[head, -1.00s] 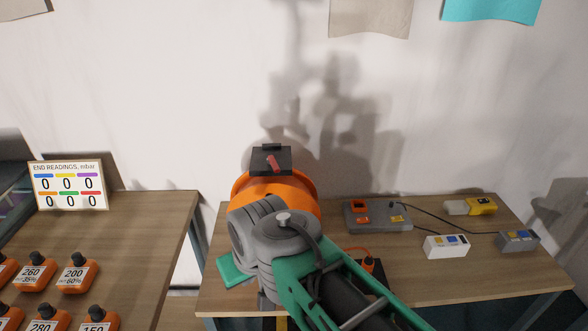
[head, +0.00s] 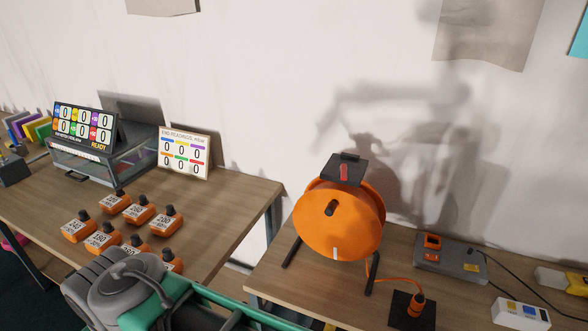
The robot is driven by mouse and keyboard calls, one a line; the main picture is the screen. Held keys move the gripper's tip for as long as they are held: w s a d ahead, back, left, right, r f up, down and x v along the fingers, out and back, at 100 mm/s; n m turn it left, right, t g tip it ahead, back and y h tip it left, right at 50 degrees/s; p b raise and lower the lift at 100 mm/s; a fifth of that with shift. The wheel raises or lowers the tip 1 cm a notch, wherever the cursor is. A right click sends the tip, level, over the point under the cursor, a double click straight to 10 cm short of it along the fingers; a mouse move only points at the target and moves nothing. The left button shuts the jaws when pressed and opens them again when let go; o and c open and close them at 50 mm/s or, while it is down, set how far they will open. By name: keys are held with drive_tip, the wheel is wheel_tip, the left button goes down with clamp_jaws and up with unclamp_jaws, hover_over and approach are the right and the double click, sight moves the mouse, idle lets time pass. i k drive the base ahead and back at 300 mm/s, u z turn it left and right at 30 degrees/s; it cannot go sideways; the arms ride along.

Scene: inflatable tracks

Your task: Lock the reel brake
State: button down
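The orange cable reel (head: 340,222) stands on black legs on the right-hand table. A black block (head: 344,168) sits on top of it and carries a short red lever (head: 344,173), which looks roughly upright in the picture. I take this lever for the brake; I cannot tell whether it is locked. A dark knob shows on the reel's face. My arm's grey joint and green link cross the bottom left, well apart from the reel. My gripper does not show in the head view.
An orange plug stands on a black plate (head: 411,312) in front of the reel. A grey control box (head: 450,257) and a white box (head: 520,314) lie to the right. The left table (head: 225,200) holds several orange weight-like units and a readings board (head: 184,153). A gap separates the tables.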

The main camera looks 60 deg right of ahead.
sight(343, 167)
drive_tip(key=u, duration=0.2)
drive_tip(key=k, duration=0.75)
drive_tip(key=z, duration=1.35)
